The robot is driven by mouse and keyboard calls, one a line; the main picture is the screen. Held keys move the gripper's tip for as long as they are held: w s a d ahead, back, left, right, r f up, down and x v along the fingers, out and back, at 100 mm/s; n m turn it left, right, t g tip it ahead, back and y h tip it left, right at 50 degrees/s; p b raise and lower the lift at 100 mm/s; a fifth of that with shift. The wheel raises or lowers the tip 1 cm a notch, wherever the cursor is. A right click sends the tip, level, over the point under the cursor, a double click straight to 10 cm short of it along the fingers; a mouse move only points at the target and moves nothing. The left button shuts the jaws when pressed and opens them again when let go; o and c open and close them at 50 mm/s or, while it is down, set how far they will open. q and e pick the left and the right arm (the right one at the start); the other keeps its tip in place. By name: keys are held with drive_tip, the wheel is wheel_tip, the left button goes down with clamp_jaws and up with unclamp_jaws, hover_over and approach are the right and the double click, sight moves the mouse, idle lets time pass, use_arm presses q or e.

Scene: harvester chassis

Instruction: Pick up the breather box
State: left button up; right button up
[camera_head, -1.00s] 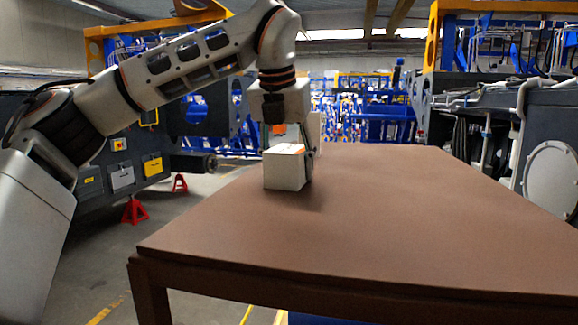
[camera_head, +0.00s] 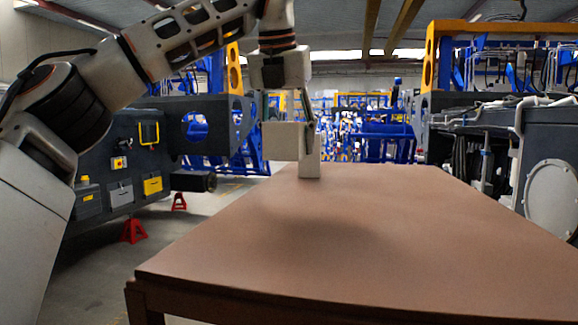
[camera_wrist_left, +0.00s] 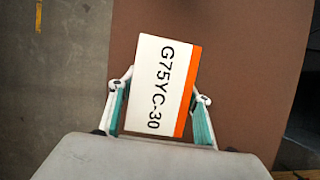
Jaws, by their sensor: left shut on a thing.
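The breather box, a white box (camera_head: 281,141), hangs above the far left part of the brown table in the head view. In the left wrist view its top face (camera_wrist_left: 158,85) carries the black print "G75YC-30" and an orange stripe along one edge. My left gripper (camera_head: 284,117) points down and is shut on this box. In the left wrist view its fingers press on two opposite sides of the box. The far finger is partly hidden in the head view. My right gripper is not in view.
The rest of the tabletop is clear. Dark machine panels (camera_head: 120,160) stand at left, with red jack stands (camera_head: 133,231) on the floor. Machinery with a round cover (camera_head: 552,190) stands at right.

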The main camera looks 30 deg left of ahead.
use_arm(q)
wheel_tip(320, 180, up, 8)
drive_tip(key=shift+w+a+r, duration=0.2)
drive_tip(key=shift+r, duration=0.35)
drive_tip(key=shift+v, duration=0.85)
drive_tip(key=shift+w+d+r, duration=0.1)
drive_tip(key=shift+w+d, duration=0.05)
drive_tip(key=shift+r, duration=0.1)
